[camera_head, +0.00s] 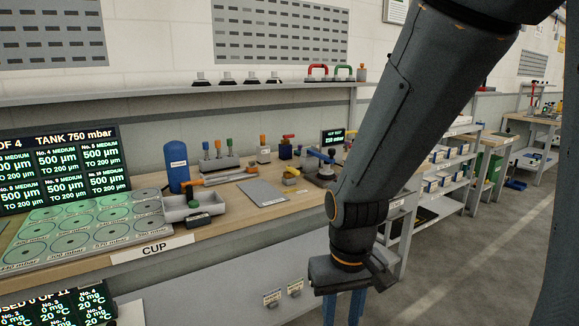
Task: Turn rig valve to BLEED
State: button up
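Small fittings stand at the right end of the workbench (222,211), beside a small lit display (333,137). One is a dark fitting with a blue lever (321,156). I cannot tell which is the rig valve, and no BLEED mark is readable. My gripper (350,277) hangs in front of the bench, nearer the camera and below these fittings. It appears apart from everything; its fingertips are too unclear to show whether it is open.
A blue cylinder (175,166), a grey tray (178,211) and a grey plate (262,192) stand on the bench. A panel with printed circles (85,231) lies at left. Shelving (446,181) stands right, beside open floor (490,255).

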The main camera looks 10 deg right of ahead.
aim_at(292, 169)
jog(key=z, duration=1.95)
jog(key=i, duration=0.5)
jog(key=u, duration=2.6)
jog(key=k, duration=0.6)
jog(key=u, duration=0.3)
jog(key=i, duration=0.9)
jog(key=z, duration=1.2)
jog(key=i, duration=0.65)
jog(key=z, duration=0.75)
